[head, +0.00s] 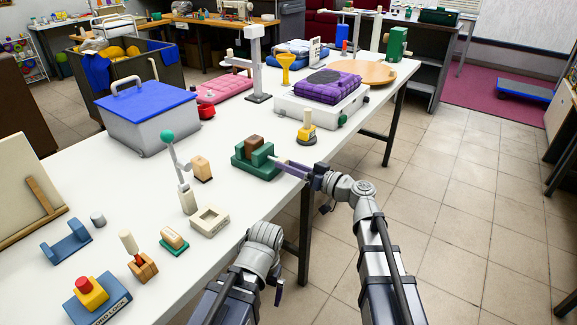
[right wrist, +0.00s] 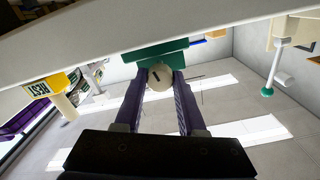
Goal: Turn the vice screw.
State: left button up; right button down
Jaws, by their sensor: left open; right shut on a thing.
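The green vice (head: 250,164) stands near the table's front edge with a brown block (head: 254,145) between its jaws. My right gripper (head: 284,165) reaches to the vice's right side. In the right wrist view its purple fingers (right wrist: 160,82) are shut on the pale round screw end (right wrist: 159,78), one finger on each side, below the green vice body (right wrist: 160,54). The rest of the screw is hidden. My left gripper (head: 279,291) is open and empty, low beside the table's front edge, apart from the vice; its fingers are barely visible.

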jog(key=shift+m, duration=1.2)
jog(key=c, duration=0.5)
grip_release()
jog(key=v, duration=0.8)
jog(key=shift+a, duration=0.1)
